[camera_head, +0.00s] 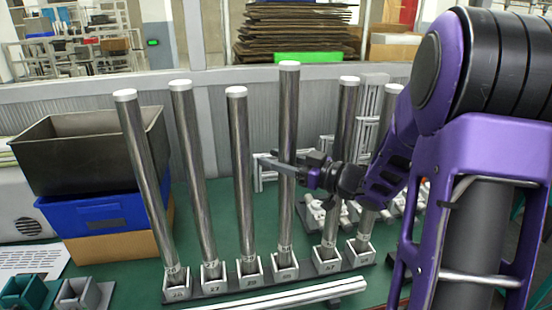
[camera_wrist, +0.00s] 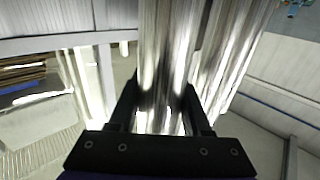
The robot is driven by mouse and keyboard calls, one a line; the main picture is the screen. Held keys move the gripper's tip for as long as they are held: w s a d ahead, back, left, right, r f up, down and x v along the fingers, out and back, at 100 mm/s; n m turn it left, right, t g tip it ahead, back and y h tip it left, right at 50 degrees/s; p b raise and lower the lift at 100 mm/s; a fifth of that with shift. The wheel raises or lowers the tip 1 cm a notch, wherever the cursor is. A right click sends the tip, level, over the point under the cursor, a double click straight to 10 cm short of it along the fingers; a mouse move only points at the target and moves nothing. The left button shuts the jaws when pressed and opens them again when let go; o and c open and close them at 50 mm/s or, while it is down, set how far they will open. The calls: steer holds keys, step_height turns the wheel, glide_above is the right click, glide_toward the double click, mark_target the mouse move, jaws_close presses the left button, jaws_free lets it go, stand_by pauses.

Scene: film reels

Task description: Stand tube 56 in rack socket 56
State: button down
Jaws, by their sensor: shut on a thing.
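My gripper (camera_head: 287,168) is shut on a tall shiny metal tube (camera_head: 289,110) with a white cap, a little below its middle. The tube is nearly upright. Its lower end meets the fourth socket from the left (camera_head: 285,268) of the rack; I cannot tell how deep it sits. Its cap is higher than those of the other tubes. In the wrist view the tube (camera_wrist: 165,50) runs between both black fingers (camera_wrist: 163,105). The socket labels are too small to read surely, and no number is readable on the tube.
Three similar tubes stand in sockets to the left, the nearest being (camera_head: 240,170); two stand to the right, one being (camera_head: 344,150). A pale metal bar (camera_head: 290,297) lies in front. Stacked boxes, including a blue crate (camera_head: 100,215), stand at left.

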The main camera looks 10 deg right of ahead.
steer(key=shift+f+b, duration=0.5)
steer(key=shift+f, duration=0.1)
stand_by(0.3)
steer(key=c, duration=0.6)
jaws_free()
steer(key=shift+f, duration=0.1)
steer(key=shift+s+d, duration=0.1)
steer(key=shift+p+v, duration=0.7)
steer(key=shift+v, duration=4.7)
